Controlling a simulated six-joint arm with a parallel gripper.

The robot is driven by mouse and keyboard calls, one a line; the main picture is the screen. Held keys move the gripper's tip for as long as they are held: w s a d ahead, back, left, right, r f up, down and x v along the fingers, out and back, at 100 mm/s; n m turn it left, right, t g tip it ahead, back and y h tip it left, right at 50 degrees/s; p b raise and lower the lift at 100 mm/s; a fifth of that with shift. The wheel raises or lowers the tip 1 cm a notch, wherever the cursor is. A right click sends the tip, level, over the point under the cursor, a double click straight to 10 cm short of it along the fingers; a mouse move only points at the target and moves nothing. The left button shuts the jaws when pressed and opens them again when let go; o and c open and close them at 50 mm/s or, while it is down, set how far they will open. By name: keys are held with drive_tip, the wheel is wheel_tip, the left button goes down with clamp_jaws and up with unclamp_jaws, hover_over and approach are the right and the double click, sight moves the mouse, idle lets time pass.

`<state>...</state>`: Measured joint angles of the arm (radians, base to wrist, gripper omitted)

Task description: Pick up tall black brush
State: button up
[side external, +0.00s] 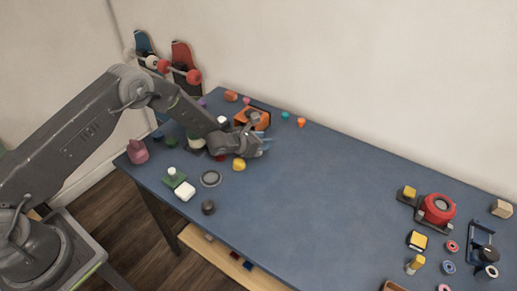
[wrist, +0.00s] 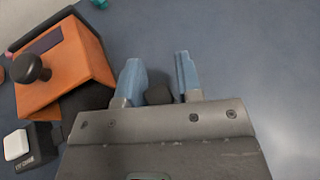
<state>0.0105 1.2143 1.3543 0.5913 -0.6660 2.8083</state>
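My gripper (side external: 264,144) is over the back left part of the table, beside an orange block. In the wrist view my gripper (wrist: 159,72) has its two blue fingers apart. A dark, blocky thing (wrist: 158,94) shows between the finger bases, partly hidden by the gripper body. It may be the tall black brush, but I cannot tell, nor whether the fingers touch it. No tall black brush shows clearly in the side view, where my gripper and wrist hide that spot. A short dark cylinder (side external: 208,207) stands near the front left edge.
The orange block (wrist: 65,65) with a black knob (wrist: 32,68) is close to the left of my gripper. A black box with a white button (wrist: 16,145) lies nearer. A yellow piece (side external: 239,164) is just in front of my gripper. The blue table's middle (side external: 330,200) is clear.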

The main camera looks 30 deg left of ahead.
clamp_jaws()
drive_tip(key=shift+r, duration=0.45)
drive_tip(key=r, duration=0.2)
drive_tip(key=a+r, duration=0.1)
drive_tip(key=r, duration=0.1)
drive_tip(key=shift+s, duration=0.15)
drive_tip(key=s+a+r, duration=0.4)
drive_tip(key=a+r, duration=0.2)
drive_tip(key=a, duration=0.4)
